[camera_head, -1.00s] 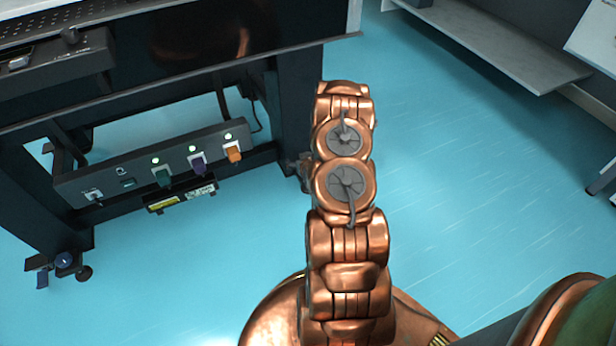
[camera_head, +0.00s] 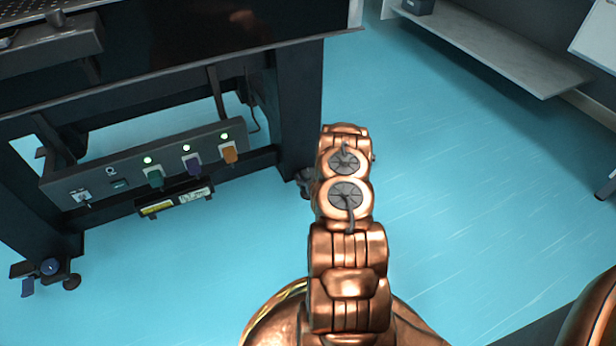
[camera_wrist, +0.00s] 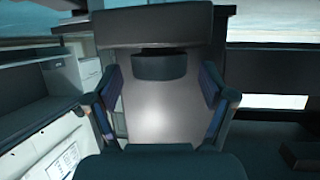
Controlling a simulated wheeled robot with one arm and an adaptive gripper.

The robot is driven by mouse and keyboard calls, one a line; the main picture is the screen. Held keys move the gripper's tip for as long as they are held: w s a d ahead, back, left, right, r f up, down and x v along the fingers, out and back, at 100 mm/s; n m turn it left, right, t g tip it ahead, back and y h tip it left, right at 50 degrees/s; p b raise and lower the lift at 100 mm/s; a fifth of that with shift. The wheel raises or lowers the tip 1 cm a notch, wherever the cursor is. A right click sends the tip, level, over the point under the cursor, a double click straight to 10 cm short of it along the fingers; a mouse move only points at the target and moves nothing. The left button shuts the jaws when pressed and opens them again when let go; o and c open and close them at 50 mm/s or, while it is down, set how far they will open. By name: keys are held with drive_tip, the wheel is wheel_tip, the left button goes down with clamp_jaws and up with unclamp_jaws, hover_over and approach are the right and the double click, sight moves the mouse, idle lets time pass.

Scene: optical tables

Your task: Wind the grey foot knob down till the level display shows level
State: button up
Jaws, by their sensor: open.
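My gripper (camera_wrist: 160,108) is open in the wrist view, one finger on each side. A dark round knob-like piece (camera_wrist: 158,66) sits under a dark block (camera_wrist: 150,27), beyond and between the fingers, apart from them. I cannot tell for certain that it is the grey foot knob. In the head view my arm hides the gripper. A greyish foot (camera_head: 305,182) shows at the bottom of the table's right leg, partly behind my arm. A small box with yellow and white panels (camera_head: 175,200) hangs under the control strip; its reading is too small to tell.
The control strip (camera_head: 130,172) carries green, purple and orange switches under small lights. A grey shelf (camera_head: 490,45) stands at the back right. The blue floor (camera_head: 450,190) is clear right of my arm.

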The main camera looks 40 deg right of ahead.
drive_tip(key=shift+x, duration=1.1)
drive_tip(key=c, duration=1.2)
